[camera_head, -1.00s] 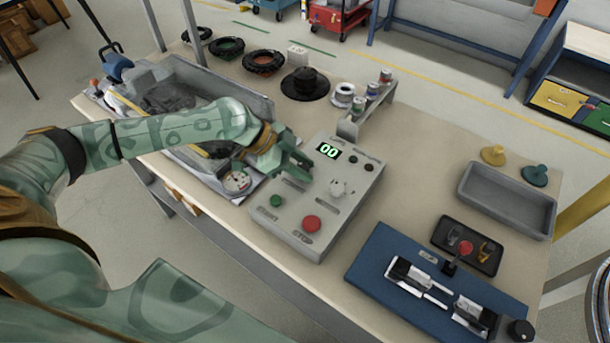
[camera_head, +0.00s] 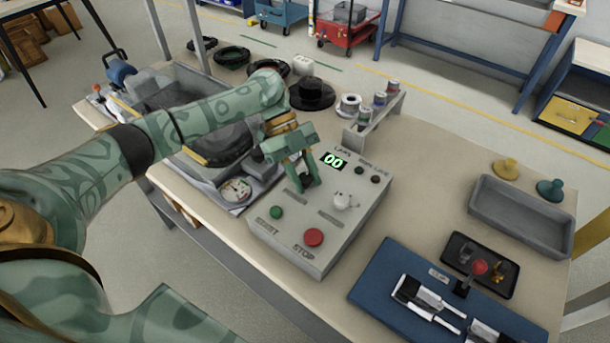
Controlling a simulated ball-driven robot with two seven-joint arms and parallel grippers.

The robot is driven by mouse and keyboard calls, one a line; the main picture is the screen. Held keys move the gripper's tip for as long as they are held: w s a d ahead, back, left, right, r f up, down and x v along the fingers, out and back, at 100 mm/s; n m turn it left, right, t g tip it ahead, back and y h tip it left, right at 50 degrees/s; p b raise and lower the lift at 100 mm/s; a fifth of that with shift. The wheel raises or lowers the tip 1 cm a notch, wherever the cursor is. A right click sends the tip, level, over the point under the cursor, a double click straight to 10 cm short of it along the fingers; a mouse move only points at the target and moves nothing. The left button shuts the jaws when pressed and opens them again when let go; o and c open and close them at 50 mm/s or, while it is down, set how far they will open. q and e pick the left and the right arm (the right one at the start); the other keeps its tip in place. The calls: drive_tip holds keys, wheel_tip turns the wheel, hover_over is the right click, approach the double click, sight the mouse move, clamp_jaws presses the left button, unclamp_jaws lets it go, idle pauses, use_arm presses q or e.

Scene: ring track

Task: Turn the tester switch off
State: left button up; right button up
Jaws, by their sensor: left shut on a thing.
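The tester (camera_head: 290,243) is a grey box on the table with a lit green display (camera_head: 334,160) reading 00. Its panel has a white knob (camera_head: 343,200), a green button (camera_head: 276,211), a red button (camera_head: 313,237) and two small dark round parts at its upper right. My left gripper (camera_head: 307,180) comes down on the panel's upper left part, just left of the display. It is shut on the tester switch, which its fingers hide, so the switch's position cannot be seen. My right gripper is out of view.
A grey machine bed (camera_head: 200,85) with a dial stands left of the tester. Behind are a black hat-shaped part (camera_head: 312,94) and a spool rack (camera_head: 377,115). At right are a blue mat (camera_head: 385,285), a black tray (camera_head: 500,277) and an empty grey bin (camera_head: 522,215).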

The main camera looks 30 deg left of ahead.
use_arm(q)
drive_tip(key=shift+m+g+y, duration=0.3)
drive_tip(key=shift+m+g, duration=0.3)
drive_tip(key=shift+m, duration=0.2)
drive_tip(key=o, duration=1)
drive_tip(key=shift+p+v, duration=1.4)
drive_tip(key=shift+v, duration=6.7)
drive_tip(key=shift+w, duration=0.1)
